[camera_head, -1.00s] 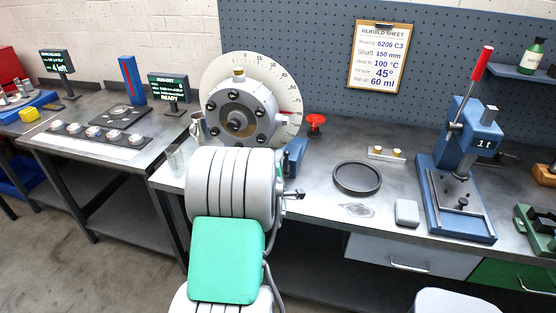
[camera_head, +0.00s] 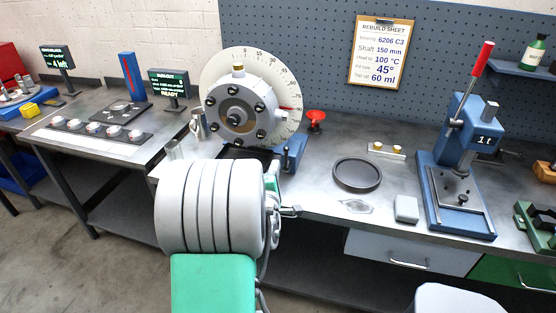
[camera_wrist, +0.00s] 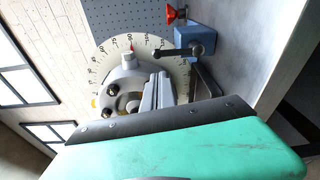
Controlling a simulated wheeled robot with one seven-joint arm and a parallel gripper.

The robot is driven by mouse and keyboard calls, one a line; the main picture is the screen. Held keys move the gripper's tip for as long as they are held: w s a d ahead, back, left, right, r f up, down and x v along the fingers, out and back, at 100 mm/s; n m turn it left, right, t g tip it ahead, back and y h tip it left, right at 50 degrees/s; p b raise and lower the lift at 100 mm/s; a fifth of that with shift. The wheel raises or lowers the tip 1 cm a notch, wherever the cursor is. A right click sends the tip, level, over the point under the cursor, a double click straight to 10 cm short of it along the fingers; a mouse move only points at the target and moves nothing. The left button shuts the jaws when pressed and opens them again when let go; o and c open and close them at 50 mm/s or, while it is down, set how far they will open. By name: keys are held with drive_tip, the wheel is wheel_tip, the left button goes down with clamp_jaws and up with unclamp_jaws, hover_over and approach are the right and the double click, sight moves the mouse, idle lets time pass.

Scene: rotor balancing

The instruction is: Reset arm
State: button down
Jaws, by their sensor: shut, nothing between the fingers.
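My arm's pale ribbed link and green cover stand in front of the bench in the head view and hide most of my gripper there. In the wrist view my gripper (camera_wrist: 160,78) shows as grey fingers past the green casing, shut and empty. Beyond it is the rotor hub (camera_wrist: 118,92) with its graduated dial (camera_wrist: 150,45). In the head view the round grey hub (camera_head: 240,108) with several bolts and a brass plug stands upright before the white dial (camera_head: 284,78). My gripper appears apart from it.
A blue clamp block (camera_head: 292,155) and red knob (camera_head: 316,118) stand right of the hub. A black ring dish (camera_head: 357,175), a grey block (camera_head: 406,209) and a blue press (camera_head: 450,170) are farther right. A left table holds a panel of round dials (camera_head: 95,128).

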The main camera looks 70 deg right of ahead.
drive_tip(key=shift+v, duration=1.1)
